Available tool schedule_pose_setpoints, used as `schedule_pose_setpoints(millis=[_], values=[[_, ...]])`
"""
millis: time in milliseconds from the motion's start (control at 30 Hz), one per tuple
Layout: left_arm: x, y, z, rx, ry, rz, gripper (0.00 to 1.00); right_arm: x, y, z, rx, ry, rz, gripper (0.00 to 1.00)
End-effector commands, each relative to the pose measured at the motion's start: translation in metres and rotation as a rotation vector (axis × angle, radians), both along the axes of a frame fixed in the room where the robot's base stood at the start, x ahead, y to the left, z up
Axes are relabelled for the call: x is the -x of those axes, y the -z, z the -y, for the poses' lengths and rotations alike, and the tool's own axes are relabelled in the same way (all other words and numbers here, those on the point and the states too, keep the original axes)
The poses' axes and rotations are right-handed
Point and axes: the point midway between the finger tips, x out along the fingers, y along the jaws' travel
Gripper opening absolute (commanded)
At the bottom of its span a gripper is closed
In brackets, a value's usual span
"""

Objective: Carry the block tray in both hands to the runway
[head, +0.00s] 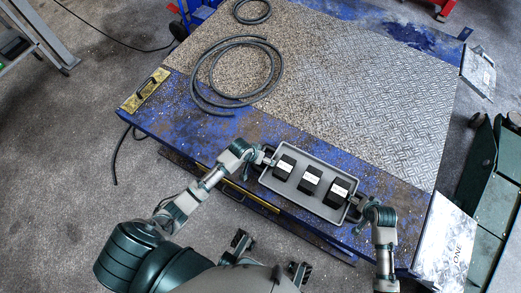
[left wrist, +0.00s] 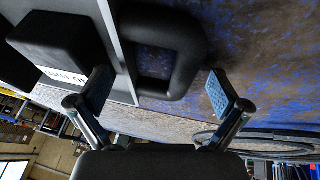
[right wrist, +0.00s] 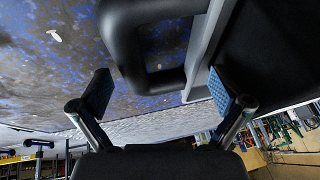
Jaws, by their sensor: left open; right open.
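The grey block tray (head: 316,160) lies on the near blue edge of a low platform, with three black, white-labelled blocks (head: 310,178) in it. My left gripper (head: 266,158) is at the tray's left end. In the left wrist view, a black loop handle (left wrist: 190,72) lies between and beyond the open fingers (left wrist: 163,95). My right gripper (head: 358,207) is at the tray's right end. In the right wrist view, the other handle (right wrist: 120,45) lies ahead of the open fingers (right wrist: 163,95). Neither gripper is closed on a handle. I cannot tell which surface is the runway.
The blue platform has a worn tread-plate top (head: 385,110). A plate marked ONE (head: 446,240) is at the right, beside a green trolley (head: 495,190).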

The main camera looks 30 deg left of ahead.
Motion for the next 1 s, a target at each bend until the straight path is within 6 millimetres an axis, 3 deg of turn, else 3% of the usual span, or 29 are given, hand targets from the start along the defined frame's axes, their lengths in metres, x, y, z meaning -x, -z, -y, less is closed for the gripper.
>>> schedule_pose_setpoints(millis=[533, 767, 1000], values=[[0.037, -0.093, -0.021, -0.001, 0.0, 0.003, 1.0, 0.0, 0.0, 0.0, 0.0, 0.0, 0.0, 1.0], [0.043, -0.104, -0.024, -0.001, 0.0, -0.001, 1.0, 0.003, -0.008, 0.001, -0.001, 0.0, 0.0, 1.0], [0.043, -0.104, -0.024, -0.001, 0.0, -0.001, 1.0, 0.022, -0.053, 0.009, 0.001, -0.002, 0.003, 1.0]])
